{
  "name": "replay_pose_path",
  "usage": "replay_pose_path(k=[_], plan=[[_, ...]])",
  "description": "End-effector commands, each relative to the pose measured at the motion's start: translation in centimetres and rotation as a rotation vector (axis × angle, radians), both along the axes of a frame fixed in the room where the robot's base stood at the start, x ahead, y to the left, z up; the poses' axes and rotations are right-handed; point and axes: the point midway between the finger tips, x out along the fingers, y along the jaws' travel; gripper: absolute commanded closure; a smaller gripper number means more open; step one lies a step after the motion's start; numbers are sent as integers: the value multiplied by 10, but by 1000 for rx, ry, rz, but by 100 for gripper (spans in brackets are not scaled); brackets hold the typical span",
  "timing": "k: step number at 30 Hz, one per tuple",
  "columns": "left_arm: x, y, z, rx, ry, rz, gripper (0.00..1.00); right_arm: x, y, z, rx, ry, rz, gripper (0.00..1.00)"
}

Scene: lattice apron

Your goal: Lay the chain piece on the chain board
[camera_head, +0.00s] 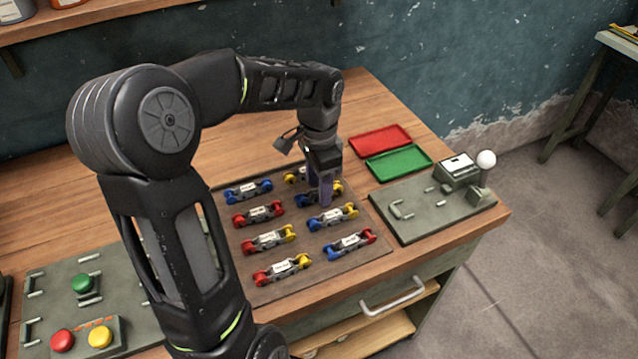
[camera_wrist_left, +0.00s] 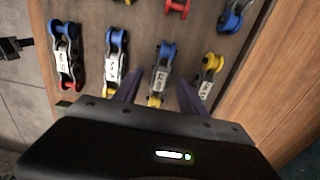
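A brown board (camera_head: 222,208) lies on the wooden workbench and carries two columns of chain pieces with coloured end rollers and white labels. My left gripper (camera_head: 320,192) points down over the right column. Its fingers are open, one on each side of a blue-and-yellow chain piece (camera_wrist_left: 162,68), whose near end is partly hidden by the gripper. A second blue-and-yellow piece (camera_head: 333,217) and a blue-and-red piece (camera_head: 349,243) lie nearer in that column. A piece with a yellow roller (camera_wrist_left: 208,74) lies on the other side. I cannot tell whether the fingers touch anything. My right gripper is out of view.
A red tray (camera_head: 380,141) and a green tray (camera_head: 398,162) lie right of the board, empty. A grey panel with brackets and a white-knobbed lever (camera_head: 485,162) is at the right edge. A grey panel with red, yellow and green buttons (camera_head: 83,283) is at left.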

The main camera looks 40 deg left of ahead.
Motion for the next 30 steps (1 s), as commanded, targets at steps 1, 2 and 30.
replay_pose_path(k=[1, 2, 30], plan=[[0, 0, 0, 0, 0, 0, 48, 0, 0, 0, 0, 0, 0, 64], [0, 0, 0, 0, 0, 0, 48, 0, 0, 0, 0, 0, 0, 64], [0, 0, 78, 0, 0, 0, 48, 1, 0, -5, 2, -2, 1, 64]])
